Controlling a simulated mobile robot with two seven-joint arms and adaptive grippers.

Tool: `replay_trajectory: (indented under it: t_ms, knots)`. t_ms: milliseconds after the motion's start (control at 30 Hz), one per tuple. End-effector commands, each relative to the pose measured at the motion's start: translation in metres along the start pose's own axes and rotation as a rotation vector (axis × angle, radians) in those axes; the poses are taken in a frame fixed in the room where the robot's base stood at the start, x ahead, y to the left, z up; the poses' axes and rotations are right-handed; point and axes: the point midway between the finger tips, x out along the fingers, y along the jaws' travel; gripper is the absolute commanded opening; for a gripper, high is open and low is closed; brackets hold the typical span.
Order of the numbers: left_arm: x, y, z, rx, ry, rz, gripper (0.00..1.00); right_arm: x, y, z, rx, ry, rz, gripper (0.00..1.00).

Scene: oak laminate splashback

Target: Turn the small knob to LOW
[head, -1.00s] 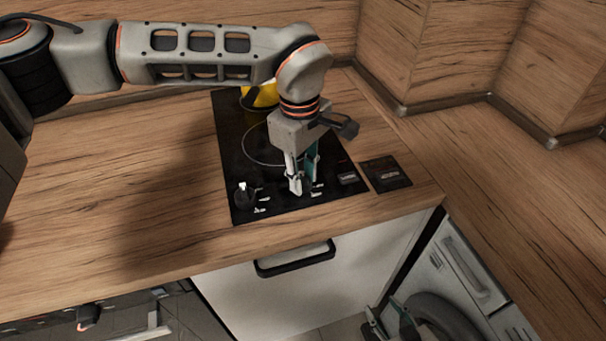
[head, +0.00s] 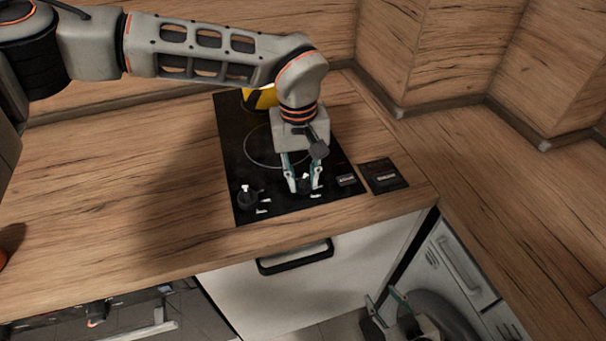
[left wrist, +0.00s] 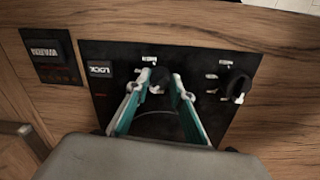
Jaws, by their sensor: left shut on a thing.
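The small knob (head: 304,185) is dark and stands near the front edge of the black hob (head: 235,150), right of a larger knob (head: 247,198). My left gripper (head: 304,188) points down over it, with its fingers around it. In the left wrist view the small knob (left wrist: 159,80) sits between the fingertips (left wrist: 160,82), and the larger knob (left wrist: 238,85) is to the right. White labels lie around the knobs; I cannot read the small knob's setting. My right gripper (head: 386,300) is low at the bottom right, away from the hob, with its fingers apart and empty.
A yellow pot (head: 262,97) stands at the back of the hob, partly behind my left arm. A lock-marked pad (head: 346,181) and a separate black panel (head: 384,176) lie to the right. The wooden counter (head: 120,190) left of the hob is clear.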

Motion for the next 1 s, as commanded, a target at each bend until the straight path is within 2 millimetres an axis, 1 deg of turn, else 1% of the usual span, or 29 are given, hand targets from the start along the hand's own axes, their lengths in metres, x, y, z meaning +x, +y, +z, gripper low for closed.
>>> replay_trajectory:
  t_ms: [33,300,833,867,900,1000]
  knots:
    - [-0.0024,0.0003,-0.0006,0.023,0.000,0.001,0.01,-0.0012,0.0005,-0.0025,0.000,0.001,0.000,0.40]
    - [-0.0018,0.0006,-0.0005,0.115,-0.004,0.001,0.01,-0.0028,0.0011,-0.0059,-0.001,0.003,0.001,0.40]
    - [-0.0013,0.0006,-0.0007,0.136,-0.005,0.001,0.01,-0.0031,0.0012,-0.0065,-0.001,0.003,0.001,0.40]
    - [-0.0014,0.0006,-0.0007,0.136,-0.005,0.001,0.30,-0.0031,0.0012,-0.0065,-0.001,0.003,0.001,0.40]
    - [-0.0013,0.0006,-0.0007,0.136,-0.005,0.001,0.39,-0.0031,0.0012,-0.0065,-0.001,0.003,0.001,0.40]
    - [-0.0011,0.0005,-0.0006,0.136,-0.005,0.001,0.39,-0.0030,0.0012,-0.0065,-0.001,0.003,0.001,0.40]
